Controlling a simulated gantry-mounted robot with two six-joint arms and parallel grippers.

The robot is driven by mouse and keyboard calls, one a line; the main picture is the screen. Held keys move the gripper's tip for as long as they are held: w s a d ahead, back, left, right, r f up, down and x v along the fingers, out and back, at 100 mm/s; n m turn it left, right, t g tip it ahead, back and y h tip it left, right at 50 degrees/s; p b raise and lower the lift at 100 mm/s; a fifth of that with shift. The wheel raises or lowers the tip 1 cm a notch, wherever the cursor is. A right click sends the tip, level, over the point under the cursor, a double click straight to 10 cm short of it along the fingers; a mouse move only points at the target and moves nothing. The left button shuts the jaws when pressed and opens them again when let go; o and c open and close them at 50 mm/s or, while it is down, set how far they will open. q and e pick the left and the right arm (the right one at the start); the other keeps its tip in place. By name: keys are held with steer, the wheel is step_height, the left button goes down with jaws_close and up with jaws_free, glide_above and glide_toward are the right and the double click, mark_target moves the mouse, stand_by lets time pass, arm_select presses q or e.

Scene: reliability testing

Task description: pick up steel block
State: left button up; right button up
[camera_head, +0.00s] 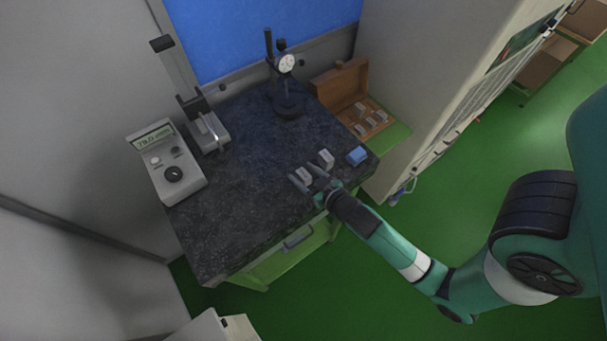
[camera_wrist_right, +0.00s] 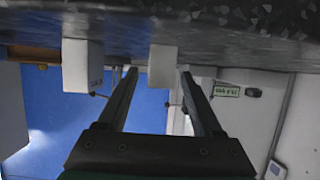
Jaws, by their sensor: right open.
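Two small light-grey steel blocks stand on the dark granite table (camera_head: 235,195) near its front right edge. The nearer steel block (camera_head: 304,174) is in line with the gap between my right gripper's fingers; the other steel block (camera_head: 326,157) stands just beyond, to the right. My right gripper (camera_head: 307,180) is open, low over the table edge. In the right wrist view, which looks upside down, the nearer block (camera_wrist_right: 163,64) shows between the open fingers (camera_wrist_right: 158,82), and the other block (camera_wrist_right: 82,66) is outside them to the left. My left gripper is out of view.
An open wooden case (camera_head: 340,84) with several small blocks is at the back right. A dial gauge stand (camera_head: 288,100) and a display unit (camera_head: 165,165) stand farther off. The table's middle is clear.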

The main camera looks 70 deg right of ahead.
steer(key=shift+w+d+f, duration=0.1)
steer(key=shift+w, duration=0.05)
steer(key=shift+c, duration=0.3)
jaws_close()
stand_by(1.1)
